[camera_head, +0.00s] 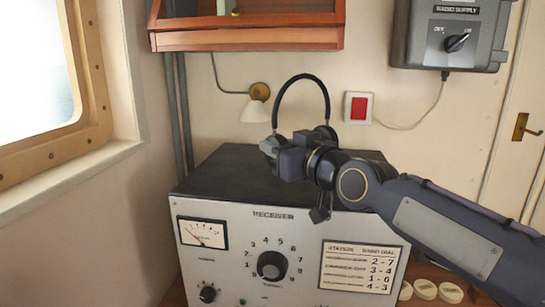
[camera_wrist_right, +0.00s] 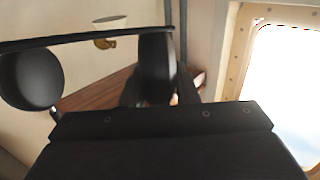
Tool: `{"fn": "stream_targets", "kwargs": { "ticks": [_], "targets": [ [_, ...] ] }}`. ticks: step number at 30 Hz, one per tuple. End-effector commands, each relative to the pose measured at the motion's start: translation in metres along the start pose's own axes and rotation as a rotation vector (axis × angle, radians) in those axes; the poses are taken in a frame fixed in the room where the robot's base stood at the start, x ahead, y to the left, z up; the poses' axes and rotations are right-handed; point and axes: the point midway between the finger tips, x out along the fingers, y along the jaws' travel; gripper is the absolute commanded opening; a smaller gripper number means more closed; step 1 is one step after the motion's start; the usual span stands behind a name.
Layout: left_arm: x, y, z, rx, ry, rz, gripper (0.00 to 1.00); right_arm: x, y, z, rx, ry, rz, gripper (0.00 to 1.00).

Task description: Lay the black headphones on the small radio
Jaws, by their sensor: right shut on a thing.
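The black headphones (camera_head: 303,77) stand upright, headband on top, over the back of the small radio. The radio is a grey receiver box with a black top (camera_head: 215,172). My right gripper (camera_head: 282,156) is shut on the headphones near the ear cups, over the radio's top. The gripper and arm hide parts of the ear cups, and I cannot tell whether the headphones touch the radio. In the right wrist view the headband and both round cups of the headphones (camera_wrist_right: 30,80) show close up. My left gripper is not in view.
A wall lamp (camera_head: 256,104) and a red switch plate (camera_head: 358,107) are on the wall behind. A wooden cabinet (camera_head: 245,38) hangs above. Several pale round pieces (camera_head: 426,289) lie right of the radio.

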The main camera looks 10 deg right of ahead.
Motion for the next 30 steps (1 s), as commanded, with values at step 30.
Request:
{"fn": "stream_targets", "kwargs": {
  "ticks": [30],
  "targets": [
    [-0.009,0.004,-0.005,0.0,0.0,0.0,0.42,0.023,0.004,0.06,-0.001,0.002,0.0,0.35]
  ]
}}
